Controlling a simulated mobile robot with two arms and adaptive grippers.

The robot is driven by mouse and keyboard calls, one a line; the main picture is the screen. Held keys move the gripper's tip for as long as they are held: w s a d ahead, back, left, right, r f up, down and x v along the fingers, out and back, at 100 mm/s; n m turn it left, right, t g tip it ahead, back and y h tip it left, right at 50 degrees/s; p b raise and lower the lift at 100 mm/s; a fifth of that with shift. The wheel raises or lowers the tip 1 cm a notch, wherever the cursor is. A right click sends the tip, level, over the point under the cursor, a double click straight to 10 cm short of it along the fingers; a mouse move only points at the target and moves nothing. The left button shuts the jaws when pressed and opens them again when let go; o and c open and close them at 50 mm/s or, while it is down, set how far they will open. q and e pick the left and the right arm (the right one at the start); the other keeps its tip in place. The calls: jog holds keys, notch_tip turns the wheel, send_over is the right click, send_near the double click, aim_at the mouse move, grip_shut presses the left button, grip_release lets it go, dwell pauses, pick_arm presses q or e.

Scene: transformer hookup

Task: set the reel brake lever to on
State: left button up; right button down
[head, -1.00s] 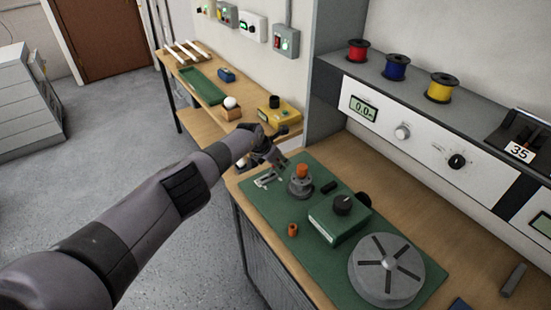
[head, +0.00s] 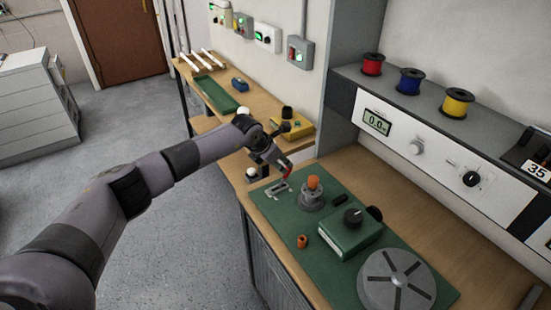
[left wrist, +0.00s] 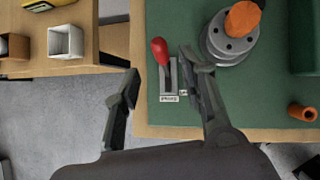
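The reel brake lever, with a red knob (left wrist: 160,50) on a slotted grey plate (left wrist: 168,82), stands near the edge of the green mat. In the head view its plate (head: 280,189) is left of the grey orange-topped part, and its red handle shows beside my left gripper (head: 280,162). In the left wrist view, my left gripper (left wrist: 160,68) is open, one finger on each side of the lever. The right finger appears close to the lever; I cannot tell whether they touch. Small labels at the plate's lower end are too small to read. My right gripper is out of view.
The flanged grey part with an orange top (head: 312,195) stands close right of the lever. A green box with a black knob (head: 350,238), an orange ring (head: 302,241) and a slotted grey disc (head: 397,280) are farther along the mat. An instrument shelf (head: 440,165) rises behind.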

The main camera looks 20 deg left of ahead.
pick_arm(q)
jog(key=shift+v, duration=1.3)
jog(key=shift+d+f, duration=0.1)
